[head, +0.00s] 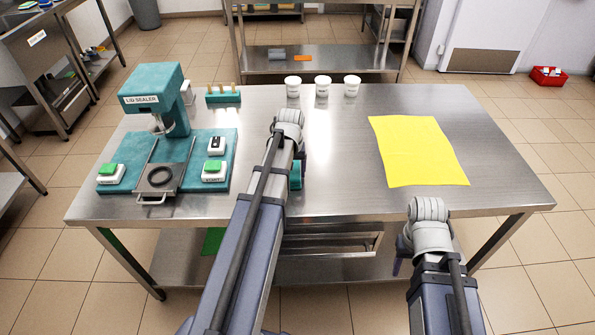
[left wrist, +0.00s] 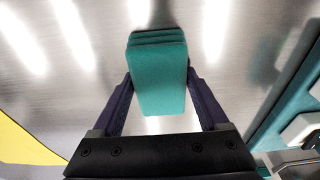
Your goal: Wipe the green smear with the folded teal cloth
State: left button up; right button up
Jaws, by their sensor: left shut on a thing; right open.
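The folded teal cloth (left wrist: 158,85) is between the fingers of my left gripper (left wrist: 160,98) in the left wrist view, over bare steel. In the head view the cloth (head: 295,182) shows only in part beside my left wrist, near the middle of the table; my left gripper is shut on it. I cannot tell whether it touches the steel. No green smear shows on the tabletop in either view; my left arm covers part of the table. My right gripper (head: 399,260) is open and empty at the table's front edge, mostly hidden by its wrist.
A teal lid sealer (head: 150,95) with green buttons stands at the left of the steel table (head: 330,135). A teal rack (head: 223,97) and three white cups (head: 322,86) stand at the back. A yellow sheet (head: 415,150) lies at the right. Right of it is clear steel.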

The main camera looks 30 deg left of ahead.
pick_arm(q)
jog(key=shift+s+a, duration=0.4)
jog(key=shift+a, duration=0.35)
notch_tip(320, 180, up, 6)
jog(key=p, duration=0.6)
jog(key=shift+w+d, duration=0.1)
notch_tip(320, 180, up, 3)
jog(key=p, duration=0.3)
jog(key=shift+r, duration=0.1)
